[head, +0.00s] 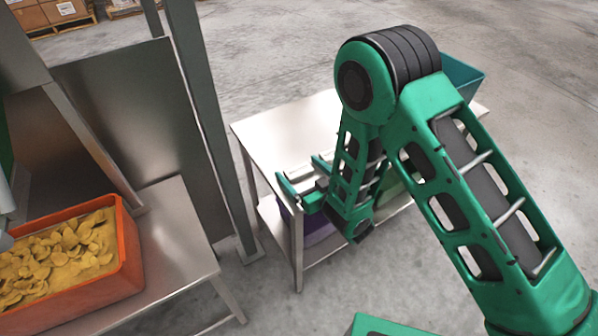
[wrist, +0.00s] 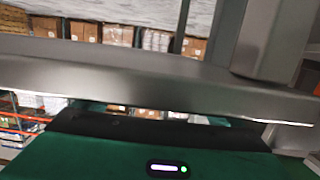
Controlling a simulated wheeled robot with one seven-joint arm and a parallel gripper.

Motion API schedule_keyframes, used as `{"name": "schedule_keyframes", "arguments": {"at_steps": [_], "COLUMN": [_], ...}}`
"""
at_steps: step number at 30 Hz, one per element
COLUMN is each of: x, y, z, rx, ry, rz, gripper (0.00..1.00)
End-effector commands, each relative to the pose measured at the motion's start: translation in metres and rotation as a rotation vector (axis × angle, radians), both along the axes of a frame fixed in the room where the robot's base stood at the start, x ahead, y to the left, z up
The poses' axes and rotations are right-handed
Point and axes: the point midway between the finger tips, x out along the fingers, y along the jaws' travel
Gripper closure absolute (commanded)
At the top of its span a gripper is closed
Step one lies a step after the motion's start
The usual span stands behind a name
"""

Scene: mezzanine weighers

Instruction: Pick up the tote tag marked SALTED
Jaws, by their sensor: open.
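I cannot make out a tag marked SALTED in either view. My gripper (head: 299,174) is open and empty, its two green fingers pointing left near the front left edge of the steel table (head: 272,140). My arm hides much of that table and what may lie behind it. An orange tote (head: 128,252) filled with yellow chips stands on a steel bench at the left; no readable tag shows on it. A teal tote (head: 462,77) shows partly behind my arm at the table's far right.
A purple tote (head: 318,229) sits on the table's lower shelf, partly hidden. A grey post (head: 208,120) stands between bench (head: 178,225) and table. In the wrist view, a grey metal band (wrist: 130,78) crosses close up, with boxes on shelves (wrist: 120,35) behind. Open concrete floor lies beyond.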

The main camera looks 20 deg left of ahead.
Motion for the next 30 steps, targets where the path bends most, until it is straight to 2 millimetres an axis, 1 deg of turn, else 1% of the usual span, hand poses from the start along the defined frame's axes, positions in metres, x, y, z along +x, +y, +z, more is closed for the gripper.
{"name": "schedule_keyframes", "arguments": {"at_steps": [1,3,11,12,14,15,16,17,26,30], "x": [0.0016,0.004,0.005,0.0049,0.0048,0.0049,0.0048,0.0049,0.0048,0.0049], "y": [0.0038,0.0053,0.0061,0.0061,0.0061,0.0061,0.0061,0.0061,0.0061,0.0058], "z": [0.0,-0.0005,-0.0006,-0.0006,-0.0006,-0.0006,-0.0006,-0.0006,0.0,0.0048], "rx": [0.001,0.0,0.0,0.0,0.0,0.0,0.0,0.0,0.001,0.0], "ry": [-0.002,0.0,0.0,0.0,0.0,0.0,0.0,0.0,-0.001,-0.001], "rz": [0.002,0.0,0.0,0.0,0.0,0.0,0.0,0.0,0.0,0.001], "gripper": [0.1,0.1,0.1,0.2,0.34,0.44,0.51,0.55,0.55,0.55]}}
